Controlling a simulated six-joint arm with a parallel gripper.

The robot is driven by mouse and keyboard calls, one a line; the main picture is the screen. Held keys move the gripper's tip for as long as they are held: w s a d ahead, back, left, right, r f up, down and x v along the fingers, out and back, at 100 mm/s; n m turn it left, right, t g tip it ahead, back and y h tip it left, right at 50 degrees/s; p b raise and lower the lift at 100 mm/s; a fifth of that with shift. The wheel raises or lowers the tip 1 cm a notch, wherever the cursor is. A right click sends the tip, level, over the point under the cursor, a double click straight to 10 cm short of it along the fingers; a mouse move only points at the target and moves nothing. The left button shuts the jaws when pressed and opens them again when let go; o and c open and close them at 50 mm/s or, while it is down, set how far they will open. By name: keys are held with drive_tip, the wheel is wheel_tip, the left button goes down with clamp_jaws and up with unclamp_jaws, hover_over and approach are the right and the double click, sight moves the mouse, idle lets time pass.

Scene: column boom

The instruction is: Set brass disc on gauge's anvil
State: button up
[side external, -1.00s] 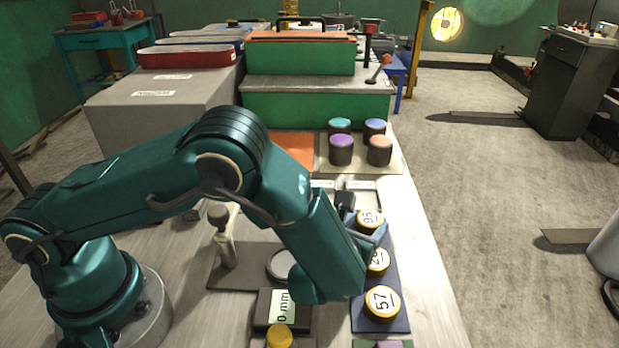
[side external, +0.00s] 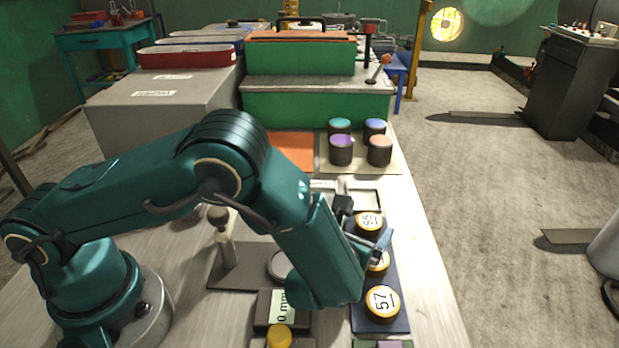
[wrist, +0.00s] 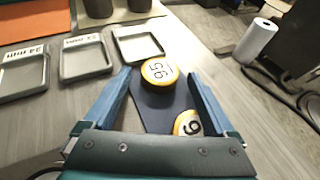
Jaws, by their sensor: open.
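Several brass-rimmed discs with numbered white faces lie in a row on a dark blue mat (side external: 396,290). The far one, reading 95 (side external: 369,221), also shows in the wrist view (wrist: 159,71). The middle one (side external: 379,262) is partly hidden by a finger; its edge shows in the wrist view (wrist: 188,123). The near one reads 57 (side external: 382,302). My gripper (wrist: 158,78) is open and empty, its blue fingers either side of the far disc's near part, apparently above it. The gauge, with a 0 mm display (side external: 283,306), has a pale round anvil (side external: 278,266), partly hidden by my arm.
Shallow grey trays with mm labels (wrist: 86,57) lie beyond the mat. Several dark cylinders with coloured tops (side external: 341,150) stand at the back beside an orange mat (side external: 291,151). A post with a knob (side external: 226,245) rises by the gauge. The table's right strip is clear.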

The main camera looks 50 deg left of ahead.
drive_tip(key=v, duration=0.5)
drive_tip(key=shift+s+d+r, duration=0.15)
drive_tip(key=shift+s, duration=0.05)
drive_tip(key=shift+o, duration=0.5)
drive_tip(key=shift+s+d+r, duration=0.1)
drive_tip(key=shift+s+r, duration=0.15)
drive_tip(key=shift+s, duration=0.35)
